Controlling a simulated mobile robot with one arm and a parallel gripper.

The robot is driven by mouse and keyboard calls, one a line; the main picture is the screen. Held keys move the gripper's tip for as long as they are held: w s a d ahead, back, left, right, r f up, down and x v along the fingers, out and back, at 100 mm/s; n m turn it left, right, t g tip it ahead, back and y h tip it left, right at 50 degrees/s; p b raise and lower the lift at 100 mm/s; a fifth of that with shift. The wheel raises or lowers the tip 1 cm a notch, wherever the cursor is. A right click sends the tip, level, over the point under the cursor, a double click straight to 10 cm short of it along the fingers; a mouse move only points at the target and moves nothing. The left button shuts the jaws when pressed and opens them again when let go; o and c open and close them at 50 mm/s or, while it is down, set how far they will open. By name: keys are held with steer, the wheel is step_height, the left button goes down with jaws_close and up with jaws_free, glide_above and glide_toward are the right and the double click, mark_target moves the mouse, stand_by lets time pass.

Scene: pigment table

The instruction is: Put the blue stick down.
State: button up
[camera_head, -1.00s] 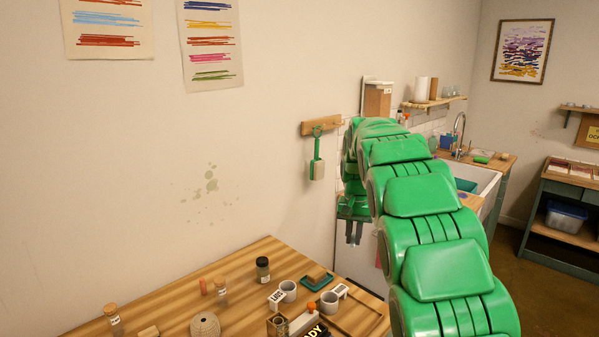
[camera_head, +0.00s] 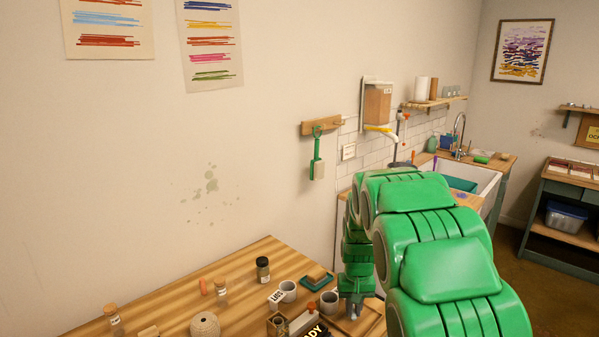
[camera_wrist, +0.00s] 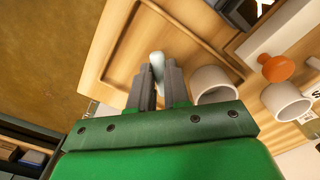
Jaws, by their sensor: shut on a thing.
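My gripper (camera_head: 353,308) is low over the right part of the table, at the wooden tray (camera_head: 377,322). In the wrist view my gripper (camera_wrist: 160,76) is shut on a pale, whitish-blue stick (camera_wrist: 157,60), whose rounded end shows between the fingertips. The tray's rim (camera_wrist: 202,30) also shows there, with the stick over its recess. I cannot tell whether the stick touches the tray floor. In the head view the stick cannot be made out.
A grey cup (camera_wrist: 213,84) stands close beside the right finger, with another cup (camera_wrist: 287,101) and an orange knob (camera_wrist: 276,68) farther right. In the head view, a green dish (camera_head: 316,281) and a dark-lidded jar (camera_head: 262,269) stand left of my gripper.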

steer(key=shift+s+f, duration=0.25)
steer(key=shift+f, duration=0.1)
steer(key=shift+r, duration=0.1)
